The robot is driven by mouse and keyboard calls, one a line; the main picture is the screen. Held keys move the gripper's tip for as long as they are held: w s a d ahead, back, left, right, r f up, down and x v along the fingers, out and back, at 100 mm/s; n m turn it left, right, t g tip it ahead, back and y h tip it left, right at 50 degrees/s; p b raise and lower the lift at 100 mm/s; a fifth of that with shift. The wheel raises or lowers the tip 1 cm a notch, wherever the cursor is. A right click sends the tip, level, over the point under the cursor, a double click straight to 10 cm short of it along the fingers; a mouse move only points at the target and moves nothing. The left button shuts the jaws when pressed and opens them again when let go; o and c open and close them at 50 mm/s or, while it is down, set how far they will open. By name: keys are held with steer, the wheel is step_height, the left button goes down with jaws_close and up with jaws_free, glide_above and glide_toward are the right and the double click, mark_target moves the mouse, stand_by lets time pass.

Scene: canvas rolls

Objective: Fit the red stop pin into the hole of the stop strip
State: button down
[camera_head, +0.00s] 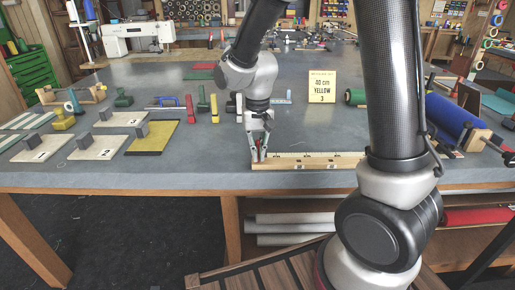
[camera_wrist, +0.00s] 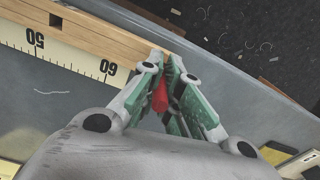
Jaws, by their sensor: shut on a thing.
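The red stop pin (camera_wrist: 160,98) is between the green-padded fingers of my gripper (camera_wrist: 172,75) in the wrist view. My gripper (camera_head: 259,150) is shut on it and points down at the left end of the stop strip (camera_head: 310,165) in the head view. The wooden strip (camera_wrist: 105,30) runs along the table edge, beside a pale scale (camera_wrist: 60,55) marked 50 and 60. A dark square hole (camera_wrist: 57,20) shows in the strip near the 50 mark. The fingers hide the pin's lower end, so I cannot tell whether it touches the strip or sits in a hole.
A yellow card (camera_head: 322,88) reading 40 cm YELLOW 3 stands behind the strip. Sample boards with grey blocks, one of them a yellow board (camera_head: 153,138), lie at left. A blue roll (camera_head: 452,120) lies at right. The table's front edge is close to the strip.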

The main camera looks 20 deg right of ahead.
steer(key=shift+f, duration=0.65)
steer(key=c, duration=1.5)
jaws_free()
steer(key=shift+c, duration=0.2)
step_height(320, 180, up, 12)
steer(key=shift+r, duration=0.1)
